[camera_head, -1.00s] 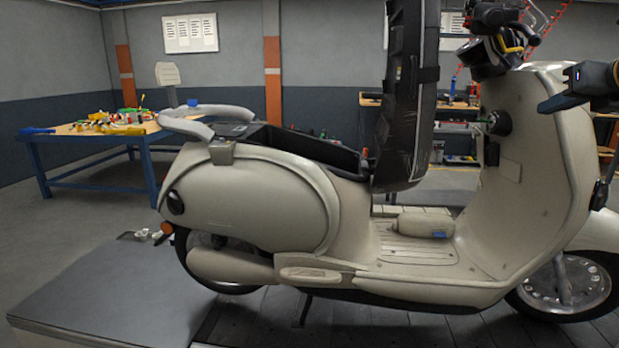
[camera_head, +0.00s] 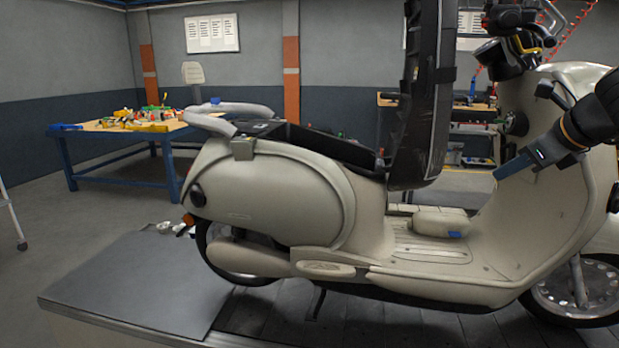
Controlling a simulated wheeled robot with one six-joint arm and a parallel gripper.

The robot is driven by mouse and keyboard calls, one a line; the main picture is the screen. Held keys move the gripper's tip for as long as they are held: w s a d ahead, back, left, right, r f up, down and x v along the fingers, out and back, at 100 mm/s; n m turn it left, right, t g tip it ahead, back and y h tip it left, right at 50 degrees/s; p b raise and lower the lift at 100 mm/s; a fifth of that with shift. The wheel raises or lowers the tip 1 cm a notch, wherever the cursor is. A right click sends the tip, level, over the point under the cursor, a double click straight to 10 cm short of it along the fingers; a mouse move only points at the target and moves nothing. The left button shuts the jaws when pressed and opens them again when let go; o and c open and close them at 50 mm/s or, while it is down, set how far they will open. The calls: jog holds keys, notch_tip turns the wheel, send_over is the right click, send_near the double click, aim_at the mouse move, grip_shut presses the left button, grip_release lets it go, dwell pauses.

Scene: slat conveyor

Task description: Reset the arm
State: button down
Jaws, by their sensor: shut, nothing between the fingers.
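My gripper (camera_head: 503,172) is at the right of the head view, at the end of my dark arm (camera_head: 590,115). It points left and slightly down, in front of the scooter's pale front shield. It is shut and holds nothing. I cannot tell from this view whether it touches the shield.
A cream scooter (camera_head: 270,195) stands on the slat conveyor (camera_head: 265,310) with its black seat (camera_head: 425,95) raised. A grey platform (camera_head: 130,285) lies at the lower left. A blue-legged table (camera_head: 105,140) with several tools stands behind.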

jog(key=s+a+f+n+g+y, duration=0.1)
jog(key=s+a+f+n+g, duration=0.2)
jog(key=a+f+n, duration=0.45)
jog(key=s+a+f+n+g, duration=0.3)
jog(key=a+f+n, duration=0.4)
jog(key=a+f, duration=0.15)
jog(key=s+a+f+n+g+h, duration=0.1)
jog(key=s+a+f+n+g, duration=0.2)
jog(key=s+a+f+n, duration=0.5)
jog(key=shift+s+a+f+n+h, duration=0.2)
jog(key=shift+s+f+n+h, duration=0.35)
jog(key=shift+s+n, duration=2.35)
jog(key=shift+w+f+n, duration=0.15)
jog(key=shift+w+n, duration=0.8)
jog(key=shift+w, duration=0.05)
